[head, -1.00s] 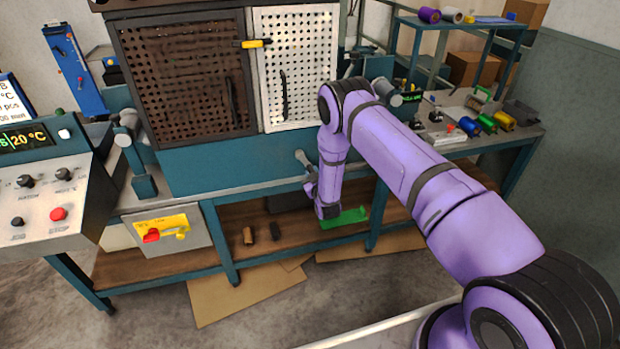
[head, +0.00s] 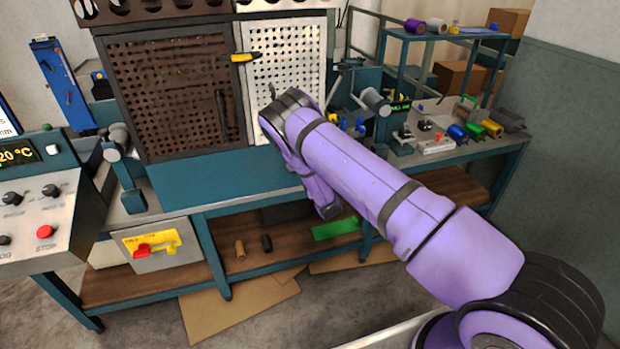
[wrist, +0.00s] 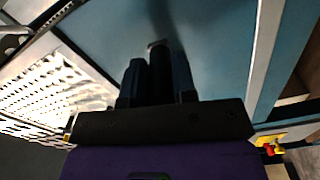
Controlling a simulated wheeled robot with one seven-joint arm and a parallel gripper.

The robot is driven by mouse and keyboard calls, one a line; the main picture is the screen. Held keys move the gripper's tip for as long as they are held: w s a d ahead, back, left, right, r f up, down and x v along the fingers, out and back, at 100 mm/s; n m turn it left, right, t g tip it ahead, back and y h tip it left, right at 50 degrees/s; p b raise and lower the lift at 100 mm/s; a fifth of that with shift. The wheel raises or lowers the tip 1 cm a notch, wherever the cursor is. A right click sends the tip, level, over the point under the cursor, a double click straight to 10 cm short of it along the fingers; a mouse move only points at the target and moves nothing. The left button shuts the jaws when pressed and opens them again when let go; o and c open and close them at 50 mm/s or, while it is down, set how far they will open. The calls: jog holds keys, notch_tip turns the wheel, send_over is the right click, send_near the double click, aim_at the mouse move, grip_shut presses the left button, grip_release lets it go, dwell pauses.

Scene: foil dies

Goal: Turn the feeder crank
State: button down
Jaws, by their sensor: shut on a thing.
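My gripper (wrist: 156,62) shows in the wrist view, its two dark fingers shut on a black cylindrical grip, the feeder crank's handle (wrist: 160,82). A small pale metal tip shows at the far end of the grip, against the teal front. The rest of the crank is not clear in the wrist view. In the head view my purple arm hides the gripper and crank in front of the teal machine front (head: 215,185), below the light perforated door.
A dark perforated door (head: 170,90) and a light perforated door (head: 265,75) stand above the machine front. A control panel (head: 40,205) is at left. Spools (head: 475,130) lie on the right bench. A green piece (head: 336,228) lies on the lower shelf.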

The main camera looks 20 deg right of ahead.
jog(key=r+n, duration=0.1)
jog(key=n, duration=0.1)
jog(key=r+n, duration=0.1)
jog(key=shift+a+n, duration=0.2)
jog(key=shift+n, duration=0.2)
jog(key=n, duration=0.1)
jog(key=r+n, duration=0.1)
jog(key=shift+a+r+n, duration=0.15)
jog(key=shift+a+n, duration=0.15)
jog(key=shift+n, duration=0.1)
jog(key=shift+a+r+n, duration=0.35)
jog(key=shift+n, duration=0.6)
jog(key=shift+a+r+n, duration=0.3)
jog(key=shift+r+n, duration=0.05)
jog(key=shift+n, duration=0.65)
jog(key=shift+a+r+n, duration=0.35)
jog(key=shift+n, duration=0.6)
jog(key=c, duration=0.9)
grip_release()
jog(key=shift+s, duration=0.1)
